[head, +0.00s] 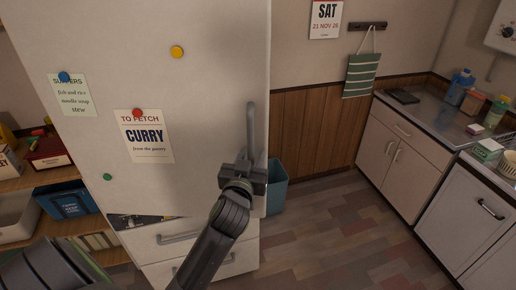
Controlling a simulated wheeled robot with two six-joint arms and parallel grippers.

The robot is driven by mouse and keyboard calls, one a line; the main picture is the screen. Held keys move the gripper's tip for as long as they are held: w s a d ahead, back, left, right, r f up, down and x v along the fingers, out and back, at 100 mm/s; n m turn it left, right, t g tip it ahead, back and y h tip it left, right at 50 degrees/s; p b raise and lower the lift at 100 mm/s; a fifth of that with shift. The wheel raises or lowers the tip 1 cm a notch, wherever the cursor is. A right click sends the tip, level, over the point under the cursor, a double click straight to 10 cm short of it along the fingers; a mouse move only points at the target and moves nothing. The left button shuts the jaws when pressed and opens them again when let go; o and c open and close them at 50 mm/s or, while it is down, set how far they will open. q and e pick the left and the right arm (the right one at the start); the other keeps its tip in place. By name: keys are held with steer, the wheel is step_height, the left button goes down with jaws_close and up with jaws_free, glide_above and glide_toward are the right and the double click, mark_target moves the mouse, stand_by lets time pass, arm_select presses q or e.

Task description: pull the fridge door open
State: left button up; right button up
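The white fridge door (205,85) fills the left and middle of the head view, with notes and magnets on it. I cannot tell whether it is flush or slightly ajar. Its upright grey handle (251,125) is near the right edge of the door. My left gripper (246,168) is at the lower end of this handle, with its fingers overlapping it. Whether the fingers are closed on the handle is hidden by the gripper's own body. My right gripper is not in view.
White drawers (210,262) sit below the door. A teal bin (277,188) stands just right of the fridge. A shelf with boxes (50,180) is at left, a counter with cupboards (395,160) at right. The floor (335,235) between is clear.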

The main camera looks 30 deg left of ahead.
arm_select(q)
steer(key=shift+w+a, duration=0.1)
steer(key=shift+r, duration=0.15)
steer(key=shift+s, duration=0.2)
jaws_close()
